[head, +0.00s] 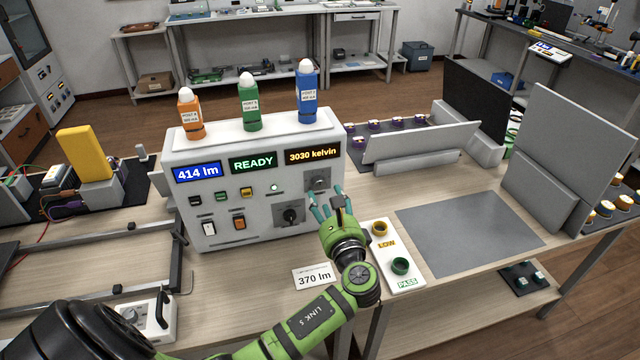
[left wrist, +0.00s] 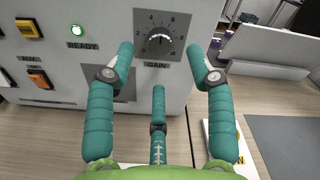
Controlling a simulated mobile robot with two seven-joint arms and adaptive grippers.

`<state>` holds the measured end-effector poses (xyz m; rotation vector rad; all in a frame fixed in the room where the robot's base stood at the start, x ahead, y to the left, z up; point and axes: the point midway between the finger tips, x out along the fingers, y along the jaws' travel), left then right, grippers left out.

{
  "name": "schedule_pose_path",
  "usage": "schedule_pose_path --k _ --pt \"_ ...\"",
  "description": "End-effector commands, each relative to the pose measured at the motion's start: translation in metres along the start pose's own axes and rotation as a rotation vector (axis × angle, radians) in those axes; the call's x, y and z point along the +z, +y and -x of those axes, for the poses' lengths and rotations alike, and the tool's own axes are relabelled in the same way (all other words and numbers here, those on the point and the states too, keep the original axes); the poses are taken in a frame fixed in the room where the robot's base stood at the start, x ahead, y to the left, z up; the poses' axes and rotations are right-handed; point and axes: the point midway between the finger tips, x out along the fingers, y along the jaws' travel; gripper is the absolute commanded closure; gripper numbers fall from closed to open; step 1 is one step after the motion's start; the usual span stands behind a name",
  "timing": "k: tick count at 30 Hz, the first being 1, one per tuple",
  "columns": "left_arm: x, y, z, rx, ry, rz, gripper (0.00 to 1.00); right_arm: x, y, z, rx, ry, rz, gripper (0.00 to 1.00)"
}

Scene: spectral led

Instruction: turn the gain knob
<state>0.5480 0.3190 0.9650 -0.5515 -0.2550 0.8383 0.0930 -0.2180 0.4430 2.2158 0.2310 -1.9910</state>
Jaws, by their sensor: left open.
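The gain knob (head: 318,181) is on the upper right of the front of the white instrument box (head: 255,228). In the left wrist view, the gain knob (left wrist: 158,42) is dark, on a grey numbered plate marked GAIN, with its white mark pointing up. My left gripper (head: 330,203) has teal fingers and is open and empty in front of the box. In the left wrist view, the fingers of my left gripper (left wrist: 165,65) spread left, right and below the knob, apparently not touching it. My right gripper is not in view.
A second dark knob (head: 290,214) sits lower on the box. Displays read 414 lm, READY and 3030 kelvin. A card (head: 313,277) reads 370 lm. A white tray (head: 393,252) with LOW and PASS rings is right of my wrist. The grey mat (head: 470,232) is bare.

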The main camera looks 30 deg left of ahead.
Motion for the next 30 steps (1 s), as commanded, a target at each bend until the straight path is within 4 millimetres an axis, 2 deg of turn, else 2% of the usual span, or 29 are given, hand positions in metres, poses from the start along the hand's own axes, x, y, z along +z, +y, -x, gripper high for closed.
schedule_pose_path --k 3,6,11,19,20,21,23,30 --pt "0.003 -0.002 -0.021 -0.001 -0.003 -0.001 0.46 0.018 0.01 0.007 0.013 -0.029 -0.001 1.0" --pt "0.002 -0.001 -0.034 -0.001 -0.003 -0.003 0.46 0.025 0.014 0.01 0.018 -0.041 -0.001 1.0" --pt "0.0 0.0 -0.044 0.0 0.0 -0.001 0.46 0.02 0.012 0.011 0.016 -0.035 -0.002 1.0" --pt "0.0 0.0 -0.045 0.0 0.0 0.0 0.46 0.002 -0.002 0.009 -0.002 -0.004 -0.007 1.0" --pt "0.0 0.0 -0.045 0.0 0.0 0.0 0.58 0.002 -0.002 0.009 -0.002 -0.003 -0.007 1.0" --pt "0.0 0.0 -0.045 0.0 0.0 0.0 0.74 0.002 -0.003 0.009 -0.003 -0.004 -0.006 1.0" --pt "0.0 0.0 -0.045 0.0 0.0 0.0 0.98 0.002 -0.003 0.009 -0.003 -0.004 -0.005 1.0" --pt "0.0 0.0 -0.045 0.0 0.001 0.003 1.0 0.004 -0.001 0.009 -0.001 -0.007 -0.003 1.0"
